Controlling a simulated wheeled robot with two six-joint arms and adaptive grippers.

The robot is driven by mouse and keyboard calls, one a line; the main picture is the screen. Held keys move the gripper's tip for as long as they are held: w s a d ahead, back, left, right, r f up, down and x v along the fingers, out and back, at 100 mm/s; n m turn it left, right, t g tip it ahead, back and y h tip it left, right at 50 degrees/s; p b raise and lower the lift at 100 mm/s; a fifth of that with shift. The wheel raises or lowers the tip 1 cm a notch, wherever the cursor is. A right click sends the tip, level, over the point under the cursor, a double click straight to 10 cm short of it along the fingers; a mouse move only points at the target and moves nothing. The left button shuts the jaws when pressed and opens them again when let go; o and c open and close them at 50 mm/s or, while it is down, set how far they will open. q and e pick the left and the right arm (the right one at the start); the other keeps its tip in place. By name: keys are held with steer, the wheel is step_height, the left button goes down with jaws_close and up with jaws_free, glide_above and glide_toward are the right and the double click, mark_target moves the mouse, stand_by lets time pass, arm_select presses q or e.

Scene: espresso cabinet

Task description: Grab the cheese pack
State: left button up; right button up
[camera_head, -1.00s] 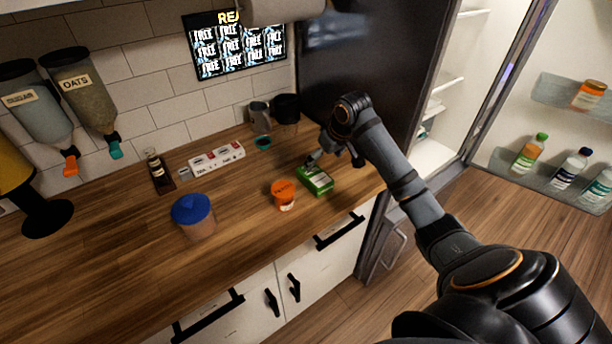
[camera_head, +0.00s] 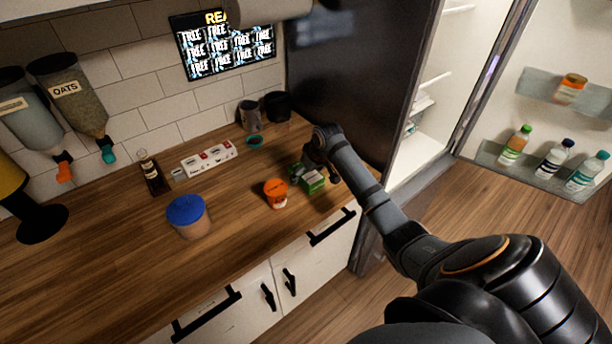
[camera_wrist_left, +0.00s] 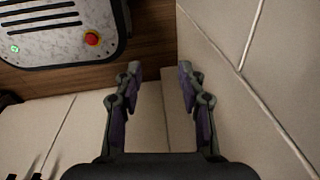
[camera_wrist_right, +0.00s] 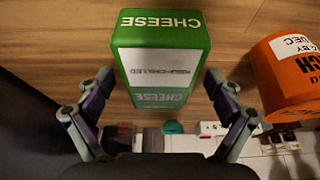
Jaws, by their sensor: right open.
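The cheese pack (camera_head: 313,182) is a green box with white labels, standing on the wooden counter near its right end. In the right wrist view the cheese pack (camera_wrist_right: 161,60) reads "CHEESE" and sits ahead, with its near end between the spread fingers. My right gripper (camera_wrist_right: 158,95) is open, with a finger on either side of the box; I cannot tell whether they touch it. In the head view the right gripper (camera_head: 314,170) is at the box, partly hiding it. My left gripper (camera_wrist_left: 158,75) is open and empty in the left wrist view, away from the pack.
An orange tub (camera_head: 276,194) stands close left of the pack. A blue-lidded jar (camera_head: 188,217), a dark bottle (camera_head: 150,172) and a white pill-box-like strip (camera_head: 208,157) are farther left. Cups (camera_head: 250,117) stand behind. The open fridge (camera_head: 425,130) is right. The front-left counter is clear.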

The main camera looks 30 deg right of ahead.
steer(key=shift+r, duration=0.1)
steer(key=c, duration=1.5)
steer(key=shift+o, duration=0.2)
steer(key=shift+r, duration=0.1)
